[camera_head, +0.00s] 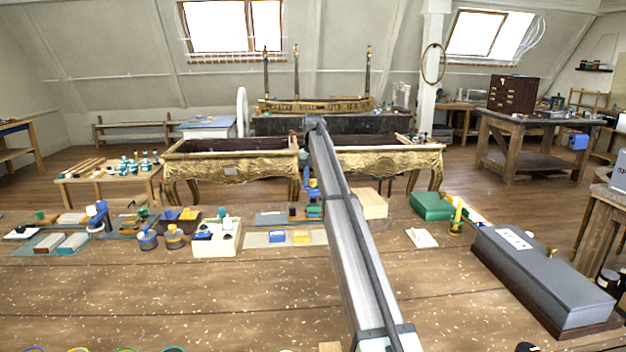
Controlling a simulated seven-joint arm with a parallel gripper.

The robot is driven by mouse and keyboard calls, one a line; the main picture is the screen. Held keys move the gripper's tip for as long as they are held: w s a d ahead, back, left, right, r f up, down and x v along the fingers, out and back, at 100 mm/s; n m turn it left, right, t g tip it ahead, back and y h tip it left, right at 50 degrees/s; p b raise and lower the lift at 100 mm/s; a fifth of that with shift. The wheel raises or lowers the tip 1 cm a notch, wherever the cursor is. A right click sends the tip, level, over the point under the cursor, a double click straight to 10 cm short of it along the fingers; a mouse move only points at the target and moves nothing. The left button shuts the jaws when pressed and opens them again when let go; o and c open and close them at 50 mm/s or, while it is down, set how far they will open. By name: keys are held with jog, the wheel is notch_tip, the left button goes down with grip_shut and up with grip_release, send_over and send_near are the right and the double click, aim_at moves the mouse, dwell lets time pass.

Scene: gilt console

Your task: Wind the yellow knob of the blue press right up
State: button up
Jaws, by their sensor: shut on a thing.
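A small blue press (311,188) stands at the far edge of the workbench, just left of my arm. My arm reaches away over the bench, and its far end bends down above the press. My gripper (304,158) is small and partly hidden by the arm. It points down at the top of the press and is shut at the place of the yellow knob. The knob itself is hidden, so I cannot see its height or turn.
Another blue device (97,214), blue and orange pots (174,238) and a white box (217,240) stand left. A green box (431,206), a yellow candle-like piece (457,217) and a long grey case (540,272) stand right. The near bench is mostly clear.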

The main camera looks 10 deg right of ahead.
aim_at(313, 180)
jog(key=shift+s+f, duration=0.15)
jog(key=shift+f, duration=0.05)
dwell(0.3)
jog(key=o, duration=1.1)
jog(key=shift+r, duration=0.1)
jog(key=shift+c, duration=0.2)
jog(key=shift+r, duration=0.1)
notch_tip(313, 180, up, 14)
